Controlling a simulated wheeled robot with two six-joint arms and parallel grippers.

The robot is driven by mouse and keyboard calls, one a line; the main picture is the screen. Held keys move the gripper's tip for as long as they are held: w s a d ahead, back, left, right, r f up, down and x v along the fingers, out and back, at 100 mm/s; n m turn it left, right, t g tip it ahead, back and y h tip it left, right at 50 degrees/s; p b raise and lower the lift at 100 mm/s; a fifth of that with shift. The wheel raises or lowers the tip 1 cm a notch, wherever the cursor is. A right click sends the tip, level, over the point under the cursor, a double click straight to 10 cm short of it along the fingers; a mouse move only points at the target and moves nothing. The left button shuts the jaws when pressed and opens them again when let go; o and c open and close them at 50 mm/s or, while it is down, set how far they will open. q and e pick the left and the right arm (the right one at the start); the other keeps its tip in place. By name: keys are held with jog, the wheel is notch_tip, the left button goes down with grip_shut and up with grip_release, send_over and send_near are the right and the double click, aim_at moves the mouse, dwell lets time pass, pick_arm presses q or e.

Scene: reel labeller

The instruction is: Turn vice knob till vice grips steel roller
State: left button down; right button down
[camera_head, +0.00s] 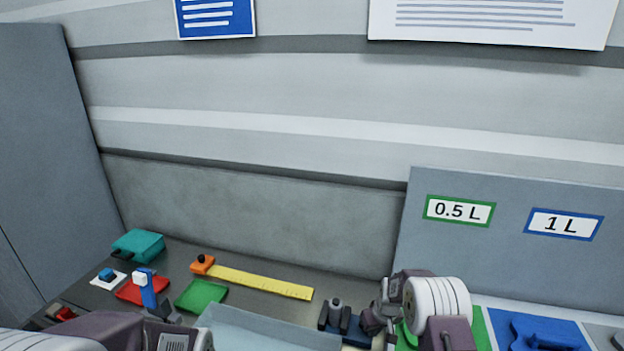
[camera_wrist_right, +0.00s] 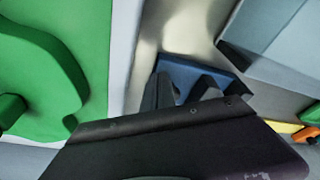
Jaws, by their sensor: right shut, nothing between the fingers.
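The vice (camera_head: 356,331) is a small blue block with dark upright jaws, low in the head view right of centre. A grey steel roller (camera_head: 335,309) stands between the jaws; I cannot tell if they touch it. My right gripper (camera_head: 374,322) is shut and empty, close beside the vice's right end. It hides the knob there, and contact cannot be told. In the right wrist view the vice (camera_wrist_right: 190,76) shows just beyond the dark gripper (camera_wrist_right: 165,125), which covers its lower part. My left gripper (camera_head: 164,311) is partly seen at the lower left, its finger gap unclear.
A pale blue-grey tray (camera_head: 260,330) lies left of the vice. A yellow ruler (camera_head: 262,282), a green tray (camera_head: 202,295), a red tray (camera_head: 128,291) and a teal box (camera_head: 138,244) lie farther left. A green panel (camera_wrist_right: 85,50) and a blue panel (camera_head: 500,325) are at the right.

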dwell(0.3)
jog(key=shift+w+f, duration=0.1)
jog(key=shift+w, duration=0.05)
jog(key=shift+w+r, duration=0.2)
dwell(0.5)
jog(key=shift+w+a+b, duration=0.1)
jog(key=shift+b, duration=0.6)
jog(key=shift+a+r, duration=0.1)
jog(key=shift+s, duration=0.25)
dwell(0.4)
jog(key=p+v, duration=0.2)
jog(key=v, duration=0.1)
jog(key=p+v, duration=0.1)
jog(key=v, duration=0.1)
jog(key=shift+w+a+r+p, duration=0.1)
jog(key=shift+w+r+p, duration=0.25)
jog(key=shift+r, duration=0.05)
